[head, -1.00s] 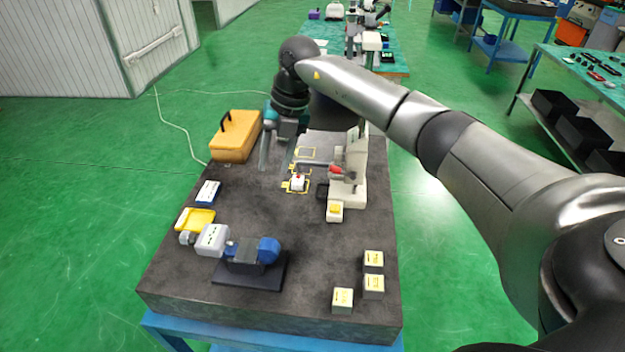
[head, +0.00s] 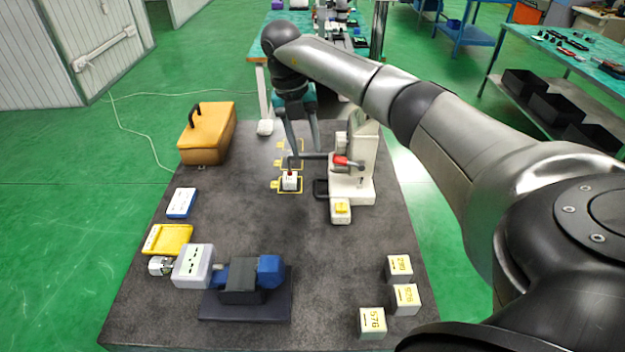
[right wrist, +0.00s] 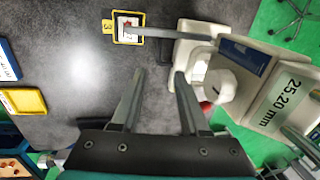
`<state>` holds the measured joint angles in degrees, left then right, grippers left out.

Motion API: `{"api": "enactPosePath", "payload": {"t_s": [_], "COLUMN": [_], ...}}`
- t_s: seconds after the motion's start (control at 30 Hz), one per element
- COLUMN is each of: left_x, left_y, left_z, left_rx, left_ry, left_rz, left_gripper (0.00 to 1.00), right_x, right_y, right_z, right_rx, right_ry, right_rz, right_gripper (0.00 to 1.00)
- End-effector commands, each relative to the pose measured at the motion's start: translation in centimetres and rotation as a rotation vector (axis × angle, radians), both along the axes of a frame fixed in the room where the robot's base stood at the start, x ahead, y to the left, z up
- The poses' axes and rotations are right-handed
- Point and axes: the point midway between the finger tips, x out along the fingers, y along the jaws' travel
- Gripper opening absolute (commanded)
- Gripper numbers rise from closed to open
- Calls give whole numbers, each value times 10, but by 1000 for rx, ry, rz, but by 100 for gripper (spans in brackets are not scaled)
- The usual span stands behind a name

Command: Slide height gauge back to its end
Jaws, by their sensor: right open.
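The white height gauge (head: 357,190) stands upright toward the back right of the dark stone table, with a red part and a grey arm reaching left over a small white block (head: 290,182). In the right wrist view its display (right wrist: 285,98) reads 25.20 mm, and the block (right wrist: 128,28) sits in a yellow-framed mark. My right gripper (head: 307,150) hangs just left of the gauge's column, fingers down. In the right wrist view the gripper (right wrist: 159,74) is open and empty, its right finger close beside the gauge's white knob (right wrist: 213,85). My left gripper is out of view.
An orange case (head: 207,140) stands at the back left. A blue-and-grey device (head: 240,280) on a dark mat, a yellow tray (head: 168,240) and a blue-white box (head: 181,203) lie left and front. Numbered blocks (head: 405,298) stand front right. The table's centre is clear.

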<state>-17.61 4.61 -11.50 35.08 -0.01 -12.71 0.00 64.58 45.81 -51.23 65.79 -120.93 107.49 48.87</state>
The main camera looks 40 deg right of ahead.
Motion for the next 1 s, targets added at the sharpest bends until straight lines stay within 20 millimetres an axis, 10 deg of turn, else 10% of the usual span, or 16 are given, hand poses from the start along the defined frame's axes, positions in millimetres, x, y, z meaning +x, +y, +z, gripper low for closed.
{"api": "enactPosePath", "payload": {"t_s": [0.5, 1.0], "left_x": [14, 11], "left_y": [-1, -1], "left_z": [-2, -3], "left_rx": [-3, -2], "left_ry": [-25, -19], "left_rz": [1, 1], "left_gripper": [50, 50], "right_x": [-11, -12], "right_y": [-13, -14], "right_z": [-97, -107], "right_rx": [1, 2], "right_ry": [2, 0], "right_rz": [1, 1], "right_gripper": [45, 38]}}
